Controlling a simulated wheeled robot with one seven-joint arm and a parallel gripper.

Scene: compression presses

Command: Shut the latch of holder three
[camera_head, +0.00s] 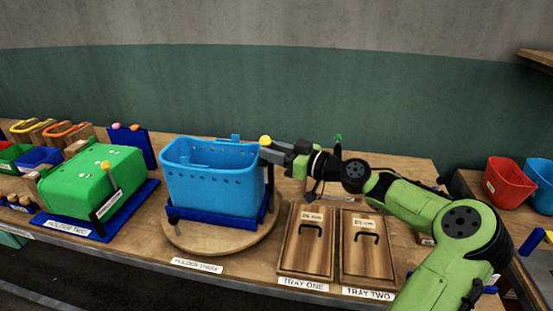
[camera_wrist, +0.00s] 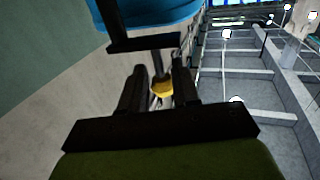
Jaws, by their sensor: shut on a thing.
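Holder three (camera_head: 212,217) is a dark blue frame on a round wooden disc, with a light blue perforated bin (camera_head: 210,190) standing in it. Its latch has a yellow knob (camera_head: 265,140) at the bin's upper right corner; a dark upright part (camera_head: 270,188) shows below, at the bin's right side. My gripper (camera_head: 268,152) reaches in from the right and is shut at the knob. In the wrist view the yellow knob (camera_wrist: 162,88) sits between the two dark fingers, with a dark rod running from it towards the bin (camera_wrist: 165,12). The fingers hide part of the latch.
Holder two (camera_head: 66,223) with a green bin (camera_head: 80,185) and its own yellow-knobbed latch stands to the left. Tray one (camera_head: 293,262) and tray two (camera_head: 352,268) lie to the right, below my arm. A green-topped item (camera_head: 338,138) stands behind my wrist.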

